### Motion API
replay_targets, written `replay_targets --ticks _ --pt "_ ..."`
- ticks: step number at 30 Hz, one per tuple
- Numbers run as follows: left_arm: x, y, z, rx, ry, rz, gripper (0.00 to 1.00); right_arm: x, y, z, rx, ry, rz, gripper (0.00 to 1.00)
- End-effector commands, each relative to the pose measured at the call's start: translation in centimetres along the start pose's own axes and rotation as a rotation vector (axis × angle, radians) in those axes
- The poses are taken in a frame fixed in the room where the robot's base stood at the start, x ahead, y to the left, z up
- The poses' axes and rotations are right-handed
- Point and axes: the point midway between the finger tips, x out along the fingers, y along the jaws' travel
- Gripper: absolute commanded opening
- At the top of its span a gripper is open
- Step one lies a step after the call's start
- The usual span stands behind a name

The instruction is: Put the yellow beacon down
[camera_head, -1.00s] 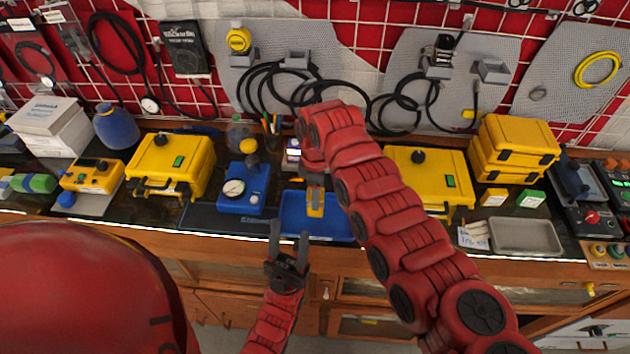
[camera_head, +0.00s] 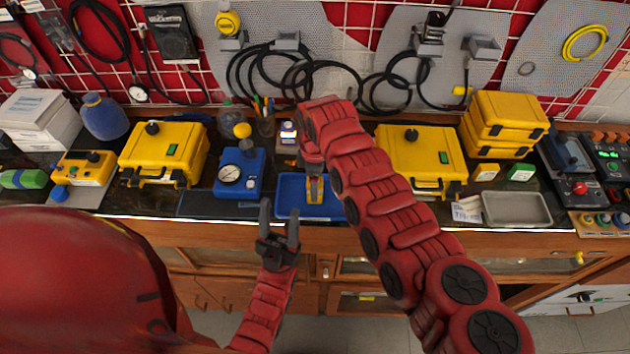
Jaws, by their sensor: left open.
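A small yellow object (camera_head: 315,190), which may be the yellow beacon, shows upright at the blue tray (camera_head: 288,201). My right gripper (camera_head: 313,172) points down right above it, mostly hidden by its own red arm. I cannot tell whether its fingers hold the yellow object or whether that object touches the tray floor. My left gripper (camera_head: 279,218) is open and empty, in front of the bench edge, to the left of and nearer than the tray.
A blue gauge unit (camera_head: 240,174) with a yellow knob stands left of the tray. Yellow cases (camera_head: 165,153) stand farther left and to the right (camera_head: 421,160). A grey tray (camera_head: 517,209) lies at right. Cables hang on the back wall.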

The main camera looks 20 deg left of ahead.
Motion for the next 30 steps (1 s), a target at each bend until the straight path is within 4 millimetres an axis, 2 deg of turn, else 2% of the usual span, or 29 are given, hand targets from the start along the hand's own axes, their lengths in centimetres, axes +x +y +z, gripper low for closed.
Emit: replay_targets --ticks 8,11,14,19,24,30 --pt "0.5 0.0 -0.1 0.0 0.0 0.0 0.5 -0.5 0.0 0.0 0.001 0.0 0.0 0.84" --pt "-0.5 0.0 0.1 0.0 0.0 0.0 0.5 -1.1 0.1 0.0 0.001 0.001 0.003 0.84" --pt "-1.3 0.1 0.2 0.0 0.0 0.0 0.5 -2.6 0.1 0.0 0.001 0.003 0.004 0.84" --pt "-3.6 0.2 0.6 0.0 0.0 0.0 0.5 -6.9 0.2 0.0 0.001 0.002 0.009 0.84" --pt "-4.6 0.2 0.8 0.0 0.0 0.0 0.5 -10.3 0.1 0.0 0.001 0.0 0.005 0.84" --pt "-4.9 0.2 0.8 0.0 0.0 0.0 0.5 -12.0 0.1 0.0 0.002 0.001 0.003 0.84"
